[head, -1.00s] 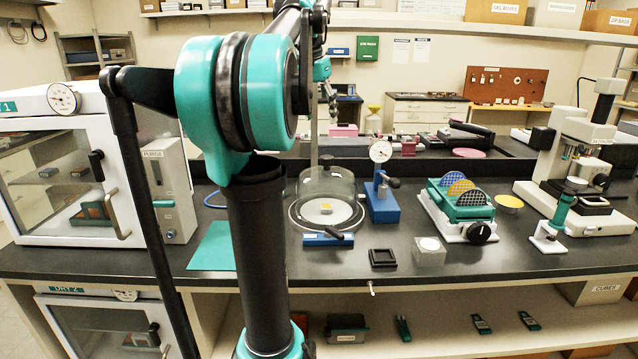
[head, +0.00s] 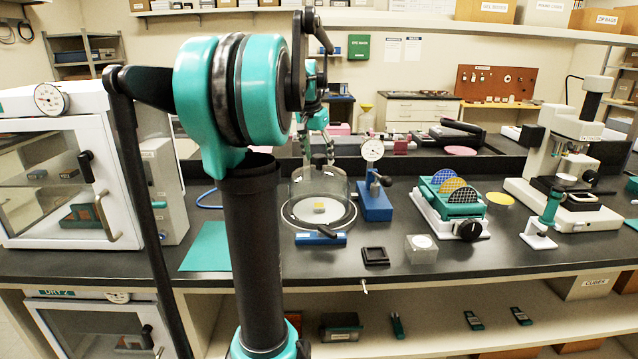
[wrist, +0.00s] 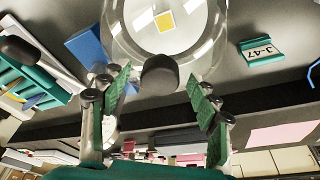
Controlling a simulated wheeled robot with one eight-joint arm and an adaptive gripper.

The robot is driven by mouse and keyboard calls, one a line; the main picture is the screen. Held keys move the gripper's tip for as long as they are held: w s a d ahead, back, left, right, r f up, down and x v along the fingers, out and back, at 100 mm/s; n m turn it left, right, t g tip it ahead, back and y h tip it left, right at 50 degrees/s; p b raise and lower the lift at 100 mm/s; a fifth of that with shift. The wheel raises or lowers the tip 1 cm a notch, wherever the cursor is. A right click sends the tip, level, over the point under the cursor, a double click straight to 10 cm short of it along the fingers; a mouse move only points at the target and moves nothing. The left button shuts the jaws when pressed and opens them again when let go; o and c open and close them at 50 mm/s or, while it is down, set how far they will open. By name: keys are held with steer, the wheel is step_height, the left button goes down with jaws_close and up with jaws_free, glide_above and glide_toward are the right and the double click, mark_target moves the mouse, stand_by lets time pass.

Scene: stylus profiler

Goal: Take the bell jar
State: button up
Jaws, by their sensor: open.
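The bell jar (head: 336,192) is a clear glass dome with a black knob on top. It stands upright on a round pale base plate (head: 303,222) on the dark bench, over a small yellow square piece (head: 319,207). My gripper (head: 318,152) is open above the jar, its fingers close to the knob. In the wrist view the black knob (wrist: 160,75) lies between my two green-padded fingers (wrist: 156,80), with gaps on both sides. The glass (wrist: 205,38) shows beyond the knob. My arm hides part of the bench to the left.
A blue dial gauge stand (head: 374,200) is close to the jar's right. A teal wafer rack (head: 450,208) and a microscope-like instrument (head: 570,160) stand farther right. A white glass-fronted cabinet (head: 70,180) stands left.

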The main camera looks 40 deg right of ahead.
steer(key=shift+d+f, duration=0.2)
steer(key=shift+f, duration=0.45)
steer(key=shift+c, duration=0.6)
jaws_close()
